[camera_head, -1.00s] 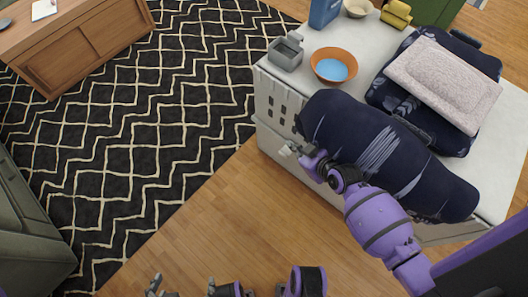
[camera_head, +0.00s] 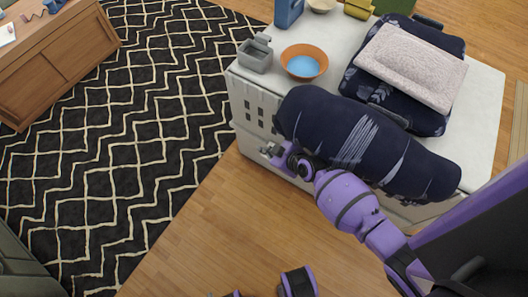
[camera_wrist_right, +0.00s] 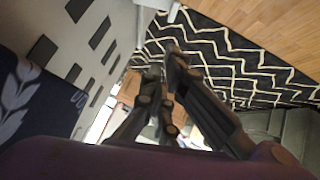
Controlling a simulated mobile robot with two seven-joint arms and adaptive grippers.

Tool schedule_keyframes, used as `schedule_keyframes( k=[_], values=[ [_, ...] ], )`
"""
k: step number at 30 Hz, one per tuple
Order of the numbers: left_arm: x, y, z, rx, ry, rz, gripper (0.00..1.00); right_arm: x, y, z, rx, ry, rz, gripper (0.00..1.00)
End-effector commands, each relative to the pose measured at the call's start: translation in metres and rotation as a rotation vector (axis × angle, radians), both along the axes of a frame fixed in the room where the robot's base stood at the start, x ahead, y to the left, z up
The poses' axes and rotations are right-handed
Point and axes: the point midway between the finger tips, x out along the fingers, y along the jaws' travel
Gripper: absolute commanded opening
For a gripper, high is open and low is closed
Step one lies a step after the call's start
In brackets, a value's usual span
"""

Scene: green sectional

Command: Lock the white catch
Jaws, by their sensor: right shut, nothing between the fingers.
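A white carrier-like box (camera_head: 240,120) with dark slots in its side stands right of the rug. Its slotted side also shows at the upper left of the right wrist view (camera_wrist_right: 75,35). I cannot clearly pick out the white catch; a small pale piece (camera_wrist_right: 174,12) juts from the box edge at the top of the wrist view, and I cannot tell whether it is the catch. My right gripper (camera_head: 268,151) is beside the box's near side, below the dark bolster. Its fingers (camera_wrist_right: 168,62) are together and empty.
A dark patterned bolster (camera_head: 365,140) lies along the box's near edge, close to my right arm. Open wood floor (camera_head: 200,235) lies in front.

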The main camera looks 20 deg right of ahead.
Motion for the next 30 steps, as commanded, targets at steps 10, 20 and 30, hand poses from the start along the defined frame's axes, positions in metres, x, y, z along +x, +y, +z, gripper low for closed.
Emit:
schedule_keyframes(
  k=[10,20,30],
  values=[
    [-0.005,-0.001,-0.02,-0.006,0.013,0.005,0.96,0.032,0.007,-0.055,-0.001,0.004,-0.002,0.0],
    [-0.006,0.002,-0.025,-0.004,0.018,0.014,0.96,0.035,0.003,-0.068,0.0,-0.001,-0.001,0.0],
    [-0.01,0.002,-0.026,-0.005,0.025,0.017,0.96,0.035,0.004,-0.068,-0.007,-0.004,-0.001,0.0]
  ],
)
